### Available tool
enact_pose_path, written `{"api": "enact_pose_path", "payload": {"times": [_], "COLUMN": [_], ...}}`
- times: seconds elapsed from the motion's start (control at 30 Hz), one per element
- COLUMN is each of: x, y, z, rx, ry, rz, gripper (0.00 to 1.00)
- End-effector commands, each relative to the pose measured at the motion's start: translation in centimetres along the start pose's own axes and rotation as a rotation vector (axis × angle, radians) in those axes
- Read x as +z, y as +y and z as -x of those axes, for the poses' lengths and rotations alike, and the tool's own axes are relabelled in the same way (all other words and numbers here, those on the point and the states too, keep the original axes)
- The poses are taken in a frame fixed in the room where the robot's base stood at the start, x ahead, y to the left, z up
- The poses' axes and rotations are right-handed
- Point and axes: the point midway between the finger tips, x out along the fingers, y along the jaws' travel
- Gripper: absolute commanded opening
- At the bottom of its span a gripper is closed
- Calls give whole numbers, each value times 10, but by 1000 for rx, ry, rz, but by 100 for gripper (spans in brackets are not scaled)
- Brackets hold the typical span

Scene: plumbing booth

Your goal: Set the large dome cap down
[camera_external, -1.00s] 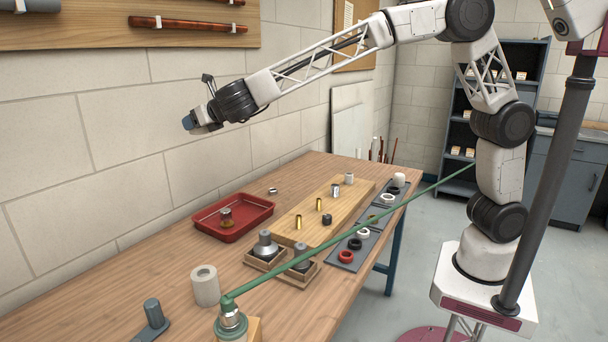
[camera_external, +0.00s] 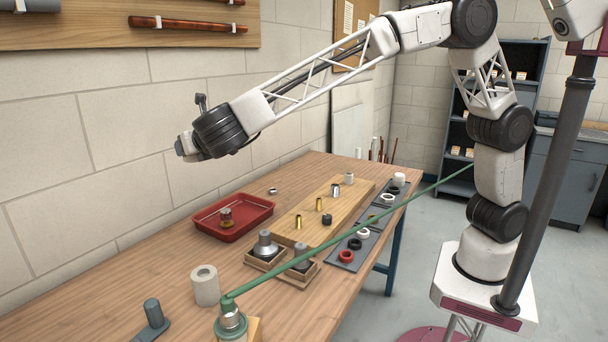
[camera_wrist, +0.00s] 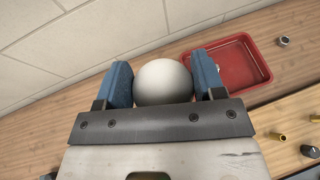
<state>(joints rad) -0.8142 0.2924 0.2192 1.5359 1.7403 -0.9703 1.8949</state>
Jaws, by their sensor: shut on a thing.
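The large dome cap (camera_wrist: 164,82) is a smooth pale grey-white dome in the wrist view. My gripper (camera_wrist: 163,84) is shut on it, with one blue finger pad against each side. In the external view my gripper (camera_external: 184,149) is in the air over the wall side of the bench, above and left of the red tray; the cap cannot be made out there. The underside of the cap is hidden.
A wooden board (camera_external: 335,205) carries several small fittings. Two wooden boxes with grey domed parts, a white roll (camera_external: 205,286) and a green hose (camera_external: 380,217) lie nearer the camera. Bare bench (camera_external: 180,255) lies left of the tray.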

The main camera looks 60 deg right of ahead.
Motion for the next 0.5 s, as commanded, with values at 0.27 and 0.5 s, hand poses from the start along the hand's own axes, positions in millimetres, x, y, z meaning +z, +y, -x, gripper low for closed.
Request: {"api": "enact_pose_path", "payload": {"times": [0.27,0.5], "x": [-71,-150], "y": [0,0], "z": [-30,-62], "rx": [-1,-1], "ry": [2,2], "rz": [5,5], "gripper": [41,41]}}
